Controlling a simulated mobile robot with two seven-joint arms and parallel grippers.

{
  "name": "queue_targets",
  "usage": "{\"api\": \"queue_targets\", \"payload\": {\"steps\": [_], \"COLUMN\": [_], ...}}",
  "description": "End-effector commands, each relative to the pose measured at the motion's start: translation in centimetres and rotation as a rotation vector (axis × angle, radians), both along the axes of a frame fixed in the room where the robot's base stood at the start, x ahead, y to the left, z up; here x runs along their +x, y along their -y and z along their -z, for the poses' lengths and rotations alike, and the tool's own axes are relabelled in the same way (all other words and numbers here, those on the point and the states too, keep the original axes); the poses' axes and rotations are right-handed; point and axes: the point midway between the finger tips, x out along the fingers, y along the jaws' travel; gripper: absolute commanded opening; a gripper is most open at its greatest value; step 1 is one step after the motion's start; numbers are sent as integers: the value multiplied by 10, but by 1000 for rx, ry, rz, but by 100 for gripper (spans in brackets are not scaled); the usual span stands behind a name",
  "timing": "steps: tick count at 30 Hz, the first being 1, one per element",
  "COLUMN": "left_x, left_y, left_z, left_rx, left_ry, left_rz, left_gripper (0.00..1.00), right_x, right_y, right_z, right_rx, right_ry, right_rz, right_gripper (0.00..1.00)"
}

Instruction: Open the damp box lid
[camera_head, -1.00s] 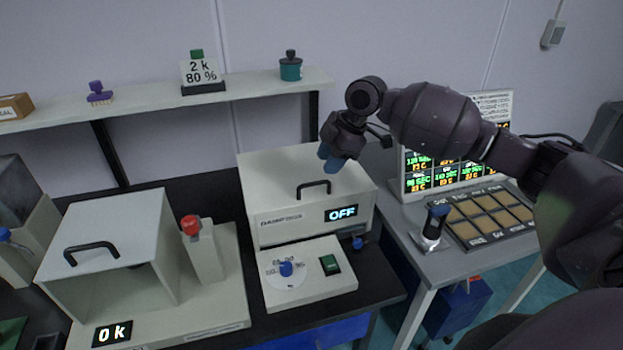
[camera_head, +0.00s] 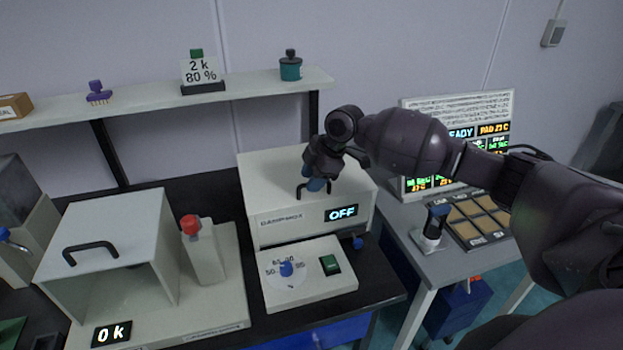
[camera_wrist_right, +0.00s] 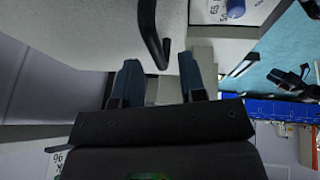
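The damp box (camera_head: 285,222) is a pale box on the dark bench, with an "OFF" display on its front. Its lid (camera_head: 268,172) lies shut on top. The black lid handle (camera_head: 302,192) is partly hidden behind my right gripper (camera_head: 316,186) in the head view. In the wrist view the handle (camera_wrist_right: 148,32) runs down toward the gap between the two blue fingers of my right gripper (camera_wrist_right: 160,68). The fingers are apart, with nothing clamped between them. Whether they touch the handle or lid is unclear. My left gripper is out of view.
A control panel with a blue knob (camera_head: 286,268) and green switch (camera_head: 330,264) sits in front of the box. A shelf (camera_head: 250,84) runs behind. A screen (camera_head: 460,110) stands right.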

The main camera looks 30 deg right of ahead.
Motion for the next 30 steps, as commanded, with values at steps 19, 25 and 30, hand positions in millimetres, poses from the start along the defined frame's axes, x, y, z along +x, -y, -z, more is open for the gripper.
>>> {"api": "queue_targets", "payload": {"steps": [19,25,30], "left_x": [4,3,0], "left_y": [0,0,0], "left_z": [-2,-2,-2], "left_rx": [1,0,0], "left_ry": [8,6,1], "left_rz": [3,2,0], "left_gripper": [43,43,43], "right_x": [1,1,3], "right_y": [-2,-2,-2], "right_z": [4,4,2], "right_rx": [0,0,1], "right_ry": [0,0,-5], "right_rz": [0,0,0], "right_gripper": [0,0,0]}}
